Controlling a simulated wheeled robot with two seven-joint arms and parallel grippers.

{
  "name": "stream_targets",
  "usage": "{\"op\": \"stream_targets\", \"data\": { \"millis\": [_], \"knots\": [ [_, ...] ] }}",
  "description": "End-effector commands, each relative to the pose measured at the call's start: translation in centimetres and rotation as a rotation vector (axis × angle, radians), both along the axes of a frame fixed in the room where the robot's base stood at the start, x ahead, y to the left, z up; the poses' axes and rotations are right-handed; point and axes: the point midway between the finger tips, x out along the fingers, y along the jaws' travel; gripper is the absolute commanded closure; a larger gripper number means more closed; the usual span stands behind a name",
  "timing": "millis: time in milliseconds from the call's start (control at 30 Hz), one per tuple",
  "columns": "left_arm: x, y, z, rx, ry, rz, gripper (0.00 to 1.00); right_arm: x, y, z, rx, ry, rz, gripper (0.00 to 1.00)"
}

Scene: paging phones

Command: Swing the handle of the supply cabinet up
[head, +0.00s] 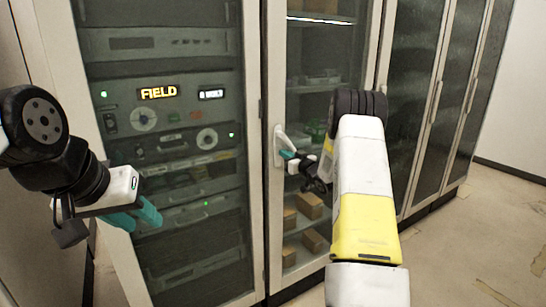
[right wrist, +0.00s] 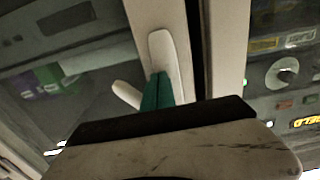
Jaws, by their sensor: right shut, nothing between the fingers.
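The supply cabinet (head: 269,60) has a pale frame and a glass door. Its white handle (head: 279,146) sits on the door's left frame post; in the right wrist view the handle (right wrist: 162,52) shows an upright plate with a short lever sticking out to the lower left. My right gripper (head: 288,155) is shut and empty, its teal fingertips at the handle. In the right wrist view the fingers (right wrist: 157,92) overlap the plate beside the lever; I cannot tell if they touch.
A glass-fronted rack (head: 160,110) with a lit FIELD display stands left of the cabinet. Cardboard boxes (head: 308,206) and green items lie on shelves behind the glass. More glass doors with long handles (head: 435,100) run to the right. Bare floor (head: 460,240) lies at the right.

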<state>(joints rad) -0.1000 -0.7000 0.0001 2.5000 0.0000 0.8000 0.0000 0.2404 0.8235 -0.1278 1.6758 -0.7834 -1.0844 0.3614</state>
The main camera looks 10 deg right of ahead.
Motion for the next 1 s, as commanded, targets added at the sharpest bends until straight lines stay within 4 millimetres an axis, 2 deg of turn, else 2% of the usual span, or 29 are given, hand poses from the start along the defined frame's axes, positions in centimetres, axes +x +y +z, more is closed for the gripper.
{"op": "stream_targets", "data": {
  "millis": [667,1000],
  "knots": [
    [0.0,0.0,0.0,0.000,0.000,0.000,0.64,-0.8,1.9,-1.5,0.001,0.000,0.000,1.00],
    [0.0,0.0,0.0,0.000,0.000,0.000,0.64,-3.5,0.8,-1.5,0.001,0.001,-0.001,1.00]
  ]
}}
